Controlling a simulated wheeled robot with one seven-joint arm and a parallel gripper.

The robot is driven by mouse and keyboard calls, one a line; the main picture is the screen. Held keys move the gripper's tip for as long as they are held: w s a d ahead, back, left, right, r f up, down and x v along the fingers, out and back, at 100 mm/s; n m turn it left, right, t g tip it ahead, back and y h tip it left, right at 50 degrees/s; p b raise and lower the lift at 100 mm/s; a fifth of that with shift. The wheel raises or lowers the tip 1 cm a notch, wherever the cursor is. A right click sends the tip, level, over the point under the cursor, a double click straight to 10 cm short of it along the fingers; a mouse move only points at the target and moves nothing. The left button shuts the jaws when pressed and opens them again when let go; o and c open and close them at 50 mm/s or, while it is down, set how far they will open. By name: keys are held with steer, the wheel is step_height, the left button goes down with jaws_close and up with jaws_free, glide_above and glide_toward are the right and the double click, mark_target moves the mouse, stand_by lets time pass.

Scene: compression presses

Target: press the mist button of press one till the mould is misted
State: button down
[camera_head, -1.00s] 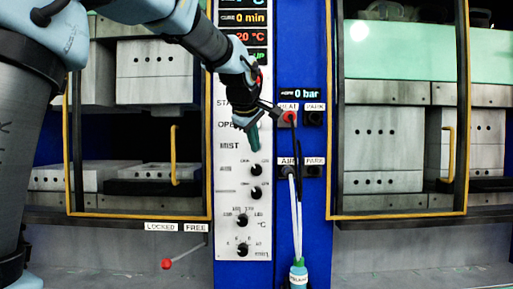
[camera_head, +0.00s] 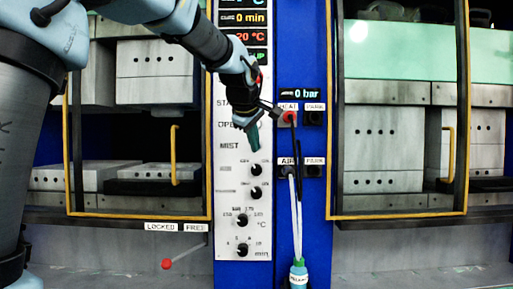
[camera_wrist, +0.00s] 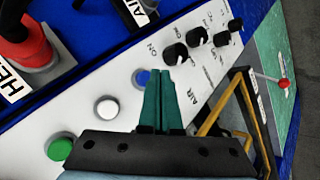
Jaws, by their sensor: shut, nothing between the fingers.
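The control panel (camera_head: 228,185) of the left press carries the labels START, OPEN and MIST (camera_head: 229,147). In the wrist view a green button (camera_wrist: 60,149), a white button (camera_wrist: 106,108) and a blue button (camera_wrist: 142,77) stand in a row. The blue one matches the MIST place in this order. My gripper (camera_head: 254,148) is in front of the panel near the MIST row and hides the buttons in the head view. In the wrist view its teal fingers (camera_wrist: 160,73) are shut and empty. Their tips partly cover the blue button; contact cannot be told.
Several black knobs (camera_head: 256,170) sit below on the panel. A red-tipped lever (camera_head: 167,264) sticks out below.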

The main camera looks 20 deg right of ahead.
steer(key=shift+w+d, duration=0.2)
steer(key=shift+w, duration=0.2)
steer(key=shift+w+d+p, duration=0.2)
steer(key=shift+w+p, duration=0.2)
steer(key=shift+w, duration=0.05)
stand_by(0.9)
steer(key=shift+s, duration=0.1)
steer(key=shift+s+a+b, duration=0.4)
steer(key=shift+s+b, duration=0.2)
steer(key=shift+s, duration=0.15)
steer(key=shift+s+a+b, duration=0.35)
steer(key=shift+s+b, duration=0.15)
steer(key=shift+s, duration=0.25)
steer(key=shift+s+a+b, duration=0.35)
steer(key=shift+s+b, duration=0.15)
steer(key=shift+s, duration=0.25)
steer(key=shift+s+a+b, duration=0.35)
steer(key=shift+s+b, duration=0.15)
steer(key=shift+s, duration=0.25)
